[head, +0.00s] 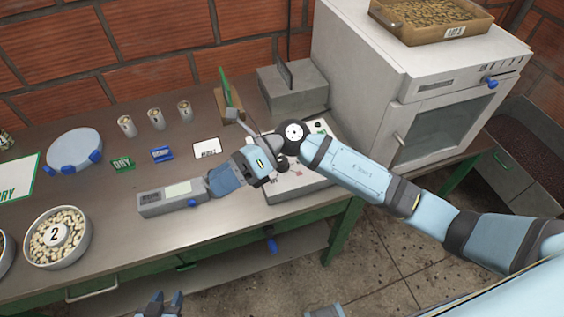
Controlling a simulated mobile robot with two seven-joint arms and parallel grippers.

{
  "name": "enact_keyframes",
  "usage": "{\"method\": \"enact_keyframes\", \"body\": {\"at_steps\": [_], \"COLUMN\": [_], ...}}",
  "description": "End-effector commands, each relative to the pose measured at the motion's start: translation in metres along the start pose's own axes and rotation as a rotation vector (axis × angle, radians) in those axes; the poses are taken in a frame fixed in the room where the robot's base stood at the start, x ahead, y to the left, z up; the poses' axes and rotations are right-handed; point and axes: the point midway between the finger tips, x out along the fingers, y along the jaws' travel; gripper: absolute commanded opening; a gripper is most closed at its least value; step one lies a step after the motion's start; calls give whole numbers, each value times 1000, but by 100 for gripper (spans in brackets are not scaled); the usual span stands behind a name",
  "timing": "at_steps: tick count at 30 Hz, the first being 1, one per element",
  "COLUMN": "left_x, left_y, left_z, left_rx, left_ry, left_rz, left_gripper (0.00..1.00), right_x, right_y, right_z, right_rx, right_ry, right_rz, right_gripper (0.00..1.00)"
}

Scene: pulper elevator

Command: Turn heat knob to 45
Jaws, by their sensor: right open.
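My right arm reaches in from the right across a grey control box (305,183) with dark knobs and small markings. A dark round knob (282,163) on it is partly hidden by the arm. I cannot tell which knob is the heat knob, and no setting is readable. My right gripper (217,182) is open, left of the box, close to a grey instrument (172,197) with a pale display. I cannot tell whether they touch. My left gripper (160,304) is low at the bottom edge, fingers apart and empty, away from the table.
A white oven (365,75) with a blue knob (490,82) stands right, a tray of beans (430,14) on top. A bowl of beans (57,236), a round dish (75,150), three small cups (156,118) and label cards are on the table's left.

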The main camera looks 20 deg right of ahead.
Motion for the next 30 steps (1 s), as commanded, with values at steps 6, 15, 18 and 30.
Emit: {"method": "enact_keyframes", "body": {"at_steps": [6, 15, 18, 30], "left_x": [10, 14, 14, 8], "left_y": [3, 4, 3, 2], "left_z": [14, 21, 20, 12], "left_rx": [-2, -3, -3, -2], "left_ry": [0, 0, 0, 0], "left_rz": [6, 7, 6, 3], "left_gripper": [38, 38, 38, 38], "right_x": [-72, -174, -182, -168], "right_y": [-65, -94, -96, -143], "right_z": [-10, 19, 20, -32], "right_rx": [-379, -461, -458, -454], "right_ry": [715, 1221, 1258, 1257], "right_rz": [-321, -616, -639, -636], "right_gripper": [61, 61, 61, 61]}}
